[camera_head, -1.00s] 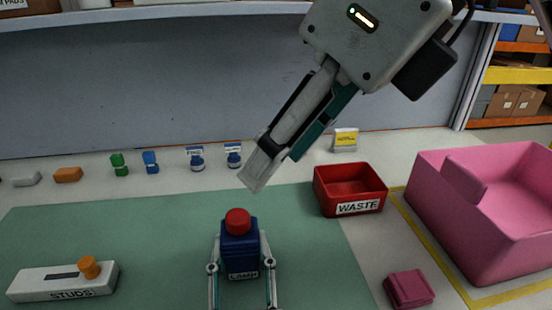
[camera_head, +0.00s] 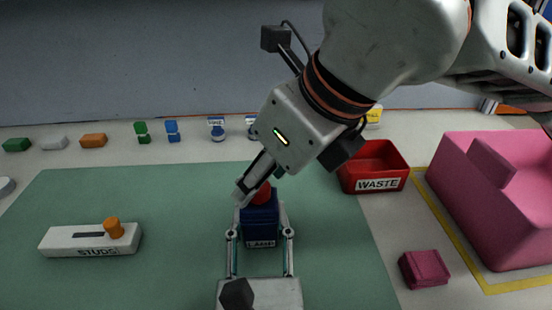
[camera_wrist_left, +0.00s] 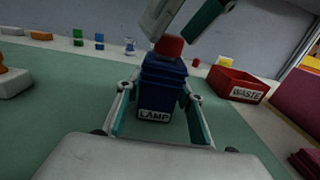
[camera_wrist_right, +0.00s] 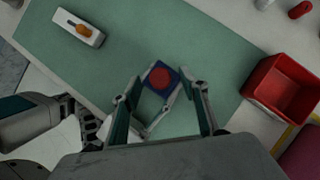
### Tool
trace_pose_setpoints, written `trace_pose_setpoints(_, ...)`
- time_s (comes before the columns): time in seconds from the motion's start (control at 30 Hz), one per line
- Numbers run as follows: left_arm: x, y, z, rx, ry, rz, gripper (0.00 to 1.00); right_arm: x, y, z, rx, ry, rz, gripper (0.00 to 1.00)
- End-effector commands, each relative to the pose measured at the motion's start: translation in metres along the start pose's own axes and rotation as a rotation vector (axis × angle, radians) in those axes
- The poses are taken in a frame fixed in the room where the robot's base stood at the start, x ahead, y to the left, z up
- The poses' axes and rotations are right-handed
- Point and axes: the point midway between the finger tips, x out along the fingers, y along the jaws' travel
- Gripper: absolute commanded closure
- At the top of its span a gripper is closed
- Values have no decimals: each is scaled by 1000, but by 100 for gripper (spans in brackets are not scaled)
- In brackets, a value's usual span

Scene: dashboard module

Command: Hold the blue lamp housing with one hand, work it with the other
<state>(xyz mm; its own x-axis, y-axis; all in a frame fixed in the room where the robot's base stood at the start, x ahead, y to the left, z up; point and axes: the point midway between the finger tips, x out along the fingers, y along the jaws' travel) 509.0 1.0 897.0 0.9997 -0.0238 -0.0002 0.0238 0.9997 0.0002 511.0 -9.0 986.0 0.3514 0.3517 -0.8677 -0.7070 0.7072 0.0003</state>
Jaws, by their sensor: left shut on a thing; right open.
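The blue lamp housing (camera_head: 260,222), labelled LAMP, stands upright at the middle of the green mat (camera_head: 110,205), with a red cap (camera_head: 262,194) on top. My left gripper (camera_head: 260,228) is shut on the housing, one finger on each side; this also shows in the left wrist view (camera_wrist_left: 160,100). My right gripper (camera_head: 252,188) comes down slanted from the upper right, its fingers at the red cap and partly hiding it. In the right wrist view its open fingers lie either side of the cap (camera_wrist_right: 161,77). Whether they touch it I cannot tell.
A white STUDS block (camera_head: 85,241) with an orange knob stands left on the mat. A red WASTE bin (camera_head: 376,184), a pink bin (camera_head: 500,210) and a small pink block (camera_head: 424,269) are to the right. Several small coloured parts line the back.

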Motion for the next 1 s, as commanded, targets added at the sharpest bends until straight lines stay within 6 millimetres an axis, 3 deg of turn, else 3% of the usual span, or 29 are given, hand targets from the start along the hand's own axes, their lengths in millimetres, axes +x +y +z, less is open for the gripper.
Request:
trace_pose_setpoints(0.43, 0, 0, 0, 0, 1, 0, 97, 11, 0, 0, 0, -1, 0, 56)
trace_pose_setpoints(0.47, 0, 0, 0, 0, 1, 0, 97, 11, 0, 0, 0, -1, 0, 59)
trace_pose_setpoints(0.6, 0, 0, 0, 0, 0, 0, 97, 11, 0, 0, 0, -1, 0, 95)
trace_pose_setpoints(1.0, 0, 0, 0, 0, 0, 0, 97, 9, 0, 1, 0, -1, 0, 97)
